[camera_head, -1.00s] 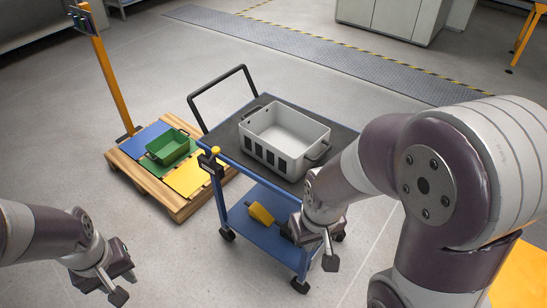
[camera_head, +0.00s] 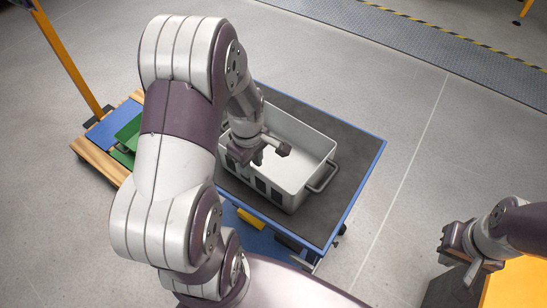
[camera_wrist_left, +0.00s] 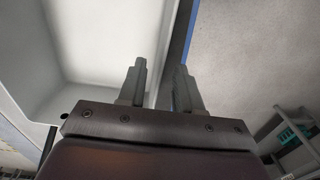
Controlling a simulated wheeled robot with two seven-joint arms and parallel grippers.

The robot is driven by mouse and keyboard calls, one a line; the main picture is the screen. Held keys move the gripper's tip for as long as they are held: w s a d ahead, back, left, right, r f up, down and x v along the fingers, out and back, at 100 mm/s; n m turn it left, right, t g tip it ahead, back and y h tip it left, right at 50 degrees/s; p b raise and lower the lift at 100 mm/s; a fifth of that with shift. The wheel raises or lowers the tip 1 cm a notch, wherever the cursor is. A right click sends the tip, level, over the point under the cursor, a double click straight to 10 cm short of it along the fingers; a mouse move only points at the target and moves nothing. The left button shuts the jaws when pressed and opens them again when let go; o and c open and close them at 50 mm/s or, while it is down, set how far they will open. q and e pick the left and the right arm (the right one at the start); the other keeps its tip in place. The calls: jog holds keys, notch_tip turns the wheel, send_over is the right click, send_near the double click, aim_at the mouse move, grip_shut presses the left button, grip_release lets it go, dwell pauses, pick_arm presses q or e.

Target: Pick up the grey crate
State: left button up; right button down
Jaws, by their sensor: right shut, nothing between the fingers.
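The grey crate (camera_head: 290,172) stands upright on the dark top of the blue cart, with black slots in its near side and a handle at its right end. My left gripper (camera_head: 268,153) is over its left part, and my arm hides that end. In the left wrist view my left gripper (camera_wrist_left: 160,68) is open, its fingers apart. The crate (camera_wrist_left: 95,40) lies below, and its wall runs across the gap between the fingers in the picture; I cannot tell whether they touch it. My right gripper (camera_head: 462,264) is shut and empty, well right of the cart.
The blue cart's top (camera_head: 348,172) has bare room right of the crate. A wooden pallet (camera_head: 98,158) with a green bin (camera_head: 130,132) lies left, partly behind my arm. An orange post (camera_head: 65,55) rises there. A yellow surface (camera_head: 525,283) is at lower right.

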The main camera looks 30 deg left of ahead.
pick_arm(q)
notch_tip(320, 180, down, 6)
jog(key=shift+d+f, duration=0.1)
jog(key=shift+s, duration=0.1)
jog(key=shift+c, duration=1.2)
grip_shut()
